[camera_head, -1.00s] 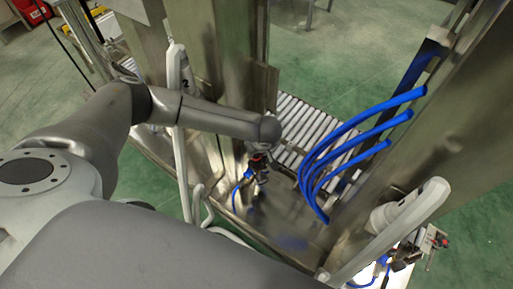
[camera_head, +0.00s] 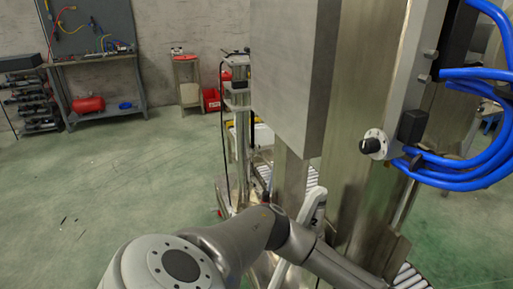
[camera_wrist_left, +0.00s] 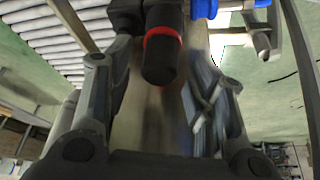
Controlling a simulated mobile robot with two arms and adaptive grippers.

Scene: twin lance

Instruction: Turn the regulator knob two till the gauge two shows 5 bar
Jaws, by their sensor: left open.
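In the left wrist view a black regulator knob (camera_wrist_left: 160,58) with a red ring hangs into the picture at the top middle. My left gripper (camera_wrist_left: 164,15) is open, with one finger on each side of the knob. I cannot tell whether the fingers touch it. In the head view my left arm comes in at the bottom, and its gripper is out of the picture there. The regulator knob does not show in the head view. No gauge face or number mark for the knob is readable in either view. My right gripper is not in view.
A steel cabinet (camera_head: 294,70) and post stand before me. A white part marked 2 (camera_head: 313,222) stands close to my left arm. A black dial on a white disc (camera_head: 372,145) and blue hoses (camera_head: 480,165) are at right. The green floor at left (camera_head: 120,190) is clear.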

